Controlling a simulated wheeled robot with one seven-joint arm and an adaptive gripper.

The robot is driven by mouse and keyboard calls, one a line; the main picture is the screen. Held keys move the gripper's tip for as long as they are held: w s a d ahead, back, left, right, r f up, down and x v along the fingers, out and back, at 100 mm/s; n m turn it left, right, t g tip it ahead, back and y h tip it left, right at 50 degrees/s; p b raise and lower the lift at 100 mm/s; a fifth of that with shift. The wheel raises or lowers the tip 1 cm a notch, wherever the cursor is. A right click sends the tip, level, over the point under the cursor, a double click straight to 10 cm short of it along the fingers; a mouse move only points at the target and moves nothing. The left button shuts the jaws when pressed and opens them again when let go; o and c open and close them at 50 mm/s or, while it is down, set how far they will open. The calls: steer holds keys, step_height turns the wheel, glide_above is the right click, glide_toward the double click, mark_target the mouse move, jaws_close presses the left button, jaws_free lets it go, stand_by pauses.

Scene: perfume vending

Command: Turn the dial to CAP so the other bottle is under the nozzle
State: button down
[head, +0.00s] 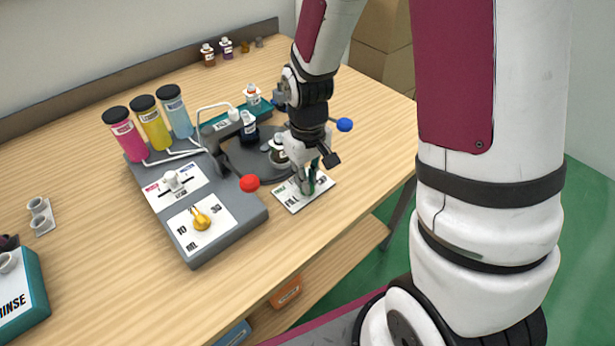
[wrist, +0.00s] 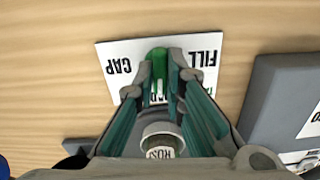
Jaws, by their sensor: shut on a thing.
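The green dial (wrist: 159,64) stands on a white plate (wrist: 112,52) lettered CAP and FILL, upside down in the wrist view. My gripper (wrist: 165,80) is shut on the dial, with a finger on each side. In the head view the gripper (head: 308,182) is low over the plate (head: 292,203), hiding most of the dial. A dark turntable (head: 240,160) lies behind it. Another bottle (head: 279,155) is on the turntable's right, partly hidden by my gripper. The dial's exact setting cannot be told.
A red ball (head: 249,183) and a blue ball (head: 344,125) stick out on either side of the turntable. The grey machine base (head: 243,222) with a yellow knob (head: 201,219) is at the left. Pink, yellow and blue cylinders stand behind. Bare table lies in front.

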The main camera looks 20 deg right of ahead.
steer(key=m, duration=0.4)
steer(key=shift+p, duration=0.35)
steer(key=m+p, duration=0.1)
steer(key=m, duration=0.3)
steer(key=shift+m+p, duration=0.3)
steer(key=shift+m, duration=0.1)
steer(key=m+p, duration=0.2)
steer(key=m, duration=0.2)
steer(key=shift+m, duration=0.3)
steer(key=shift+m+p, duration=0.75)
steer(key=shift+m, duration=1.05)
steer(key=c, duration=1.7)
jaws_free()
steer(key=shift+o, duration=0.2)
steer(key=shift+r, duration=0.15)
step_height(320, 180, up, 12)
